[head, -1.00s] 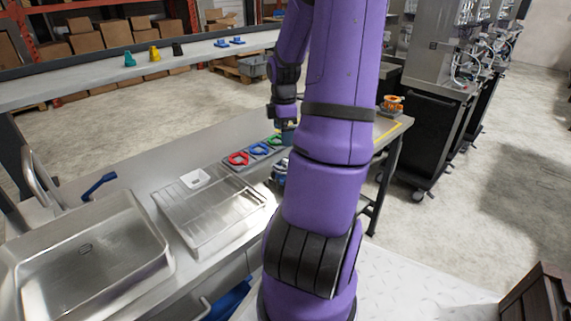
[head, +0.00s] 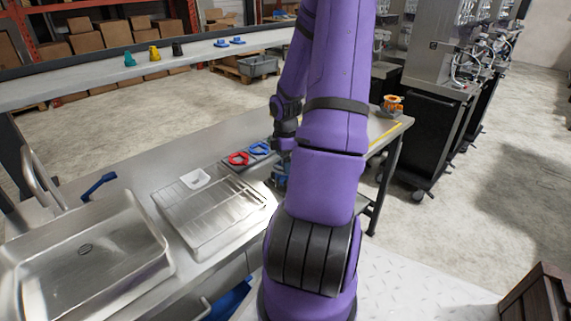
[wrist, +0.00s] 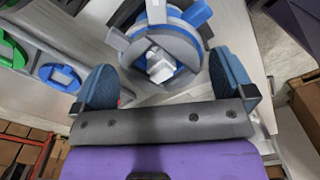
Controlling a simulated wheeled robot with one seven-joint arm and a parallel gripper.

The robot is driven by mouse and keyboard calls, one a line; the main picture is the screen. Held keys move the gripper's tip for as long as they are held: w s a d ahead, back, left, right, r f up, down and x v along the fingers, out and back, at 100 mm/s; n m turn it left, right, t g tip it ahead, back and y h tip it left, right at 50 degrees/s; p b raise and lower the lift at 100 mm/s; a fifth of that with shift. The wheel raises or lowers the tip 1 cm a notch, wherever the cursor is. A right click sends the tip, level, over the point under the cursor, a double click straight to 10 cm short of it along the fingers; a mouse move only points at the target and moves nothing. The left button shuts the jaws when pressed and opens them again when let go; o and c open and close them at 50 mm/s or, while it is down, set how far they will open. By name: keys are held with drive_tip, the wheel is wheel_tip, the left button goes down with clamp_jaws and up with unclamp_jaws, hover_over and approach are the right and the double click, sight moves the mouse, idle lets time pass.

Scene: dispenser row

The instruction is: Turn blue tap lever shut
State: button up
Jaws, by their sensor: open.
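The blue tap lever (head: 98,186) sticks out beside the curved metal tap (head: 40,176) behind the sink, at the left of the head view. My gripper (head: 281,172) is far to its right, low over the counter beyond the ribbed drainer. In the wrist view my gripper (wrist: 165,88) is open, its two blue-padded fingers apart. A round grey and blue object (wrist: 178,45) with a pale block on it lies ahead of and between the fingers. I cannot tell whether they touch it. The tap lever is not recognisable in the wrist view.
The sink basin (head: 85,252) and ribbed drainer (head: 215,212) fill the near counter. A white piece (head: 196,178) lies at the drainer's back edge. Red (head: 238,158) and blue (head: 259,149) rings sit beyond it. A shelf (head: 120,82) with small coloured parts runs behind.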

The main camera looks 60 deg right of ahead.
drive_tip(key=c, duration=0.9)
drive_tip(key=shift+r, duration=0.2)
